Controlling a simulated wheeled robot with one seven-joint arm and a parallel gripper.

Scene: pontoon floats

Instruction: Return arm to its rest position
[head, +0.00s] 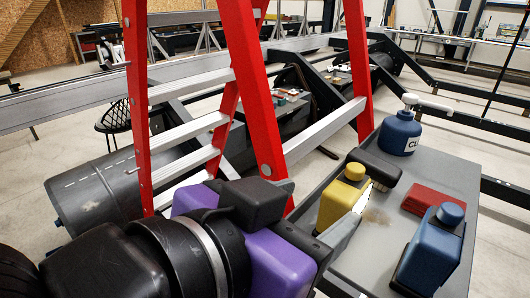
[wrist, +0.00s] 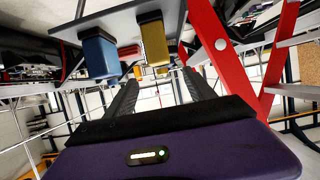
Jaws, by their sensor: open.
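My gripper (wrist: 158,84) has a purple body and two dark fingers, spread apart with nothing between them. In the head view my gripper (head: 322,192) is at the lower middle, at the left side of a grey cart top (head: 385,240). A yellow bottle (head: 338,197) stands on the cart close to the fingers. The yellow bottle (wrist: 154,42) also shows beyond the fingertips in the wrist view, which is upside down. A blue bottle (head: 432,252) stands at the cart's near right; it shows in the wrist view (wrist: 99,56) too.
A red block (head: 430,201) and a blue pump bottle (head: 399,133) are on the cart. A red stepladder (head: 255,90) stands close behind my arm. A grey cylindrical float (head: 95,195) lies at the left. Dark frame beams (head: 455,115) run behind the cart.

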